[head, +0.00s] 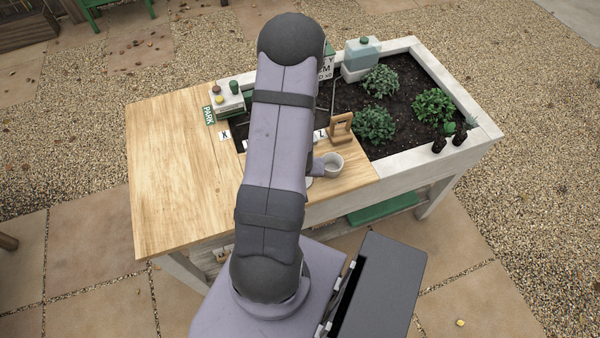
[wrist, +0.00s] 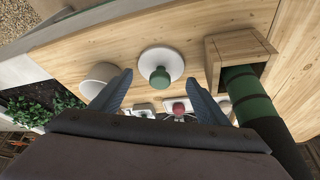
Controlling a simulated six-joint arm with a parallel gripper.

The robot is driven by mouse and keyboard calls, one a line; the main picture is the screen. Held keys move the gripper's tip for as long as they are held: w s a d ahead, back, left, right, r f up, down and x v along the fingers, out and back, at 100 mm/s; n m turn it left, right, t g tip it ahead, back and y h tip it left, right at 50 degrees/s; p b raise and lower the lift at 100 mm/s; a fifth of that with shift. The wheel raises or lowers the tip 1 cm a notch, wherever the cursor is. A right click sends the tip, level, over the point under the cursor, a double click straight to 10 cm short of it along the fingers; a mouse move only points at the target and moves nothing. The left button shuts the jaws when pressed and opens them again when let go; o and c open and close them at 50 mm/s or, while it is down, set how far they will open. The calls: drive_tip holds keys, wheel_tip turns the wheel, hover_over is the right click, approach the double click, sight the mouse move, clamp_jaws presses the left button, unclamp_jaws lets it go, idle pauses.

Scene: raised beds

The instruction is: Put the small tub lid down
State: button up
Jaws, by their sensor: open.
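The small tub lid is a round white disc with a green knob (wrist: 174,57), in the middle of the wrist view. It appears to lie flat on the wooden top, knob up. My gripper (wrist: 158,78) is open, its two blue-grey fingers apart on either side below the lid in the picture. No contact with the knob shows. A white tub (wrist: 97,74) stands just left of the lid, beside the left finger.
A wooden holder (wrist: 232,45) with a dark green cylinder (wrist: 242,85) stands right of the lid. The left wooden top (head: 170,170) is clear.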

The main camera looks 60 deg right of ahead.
drive_tip(key=p+v, duration=0.6)
drive_tip(key=v, duration=0.4)
drive_tip(key=shift+s+a+r+p, duration=0.1)
drive_tip(key=shift+a+r+p, duration=0.1)
drive_tip(key=shift+p, duration=0.3)
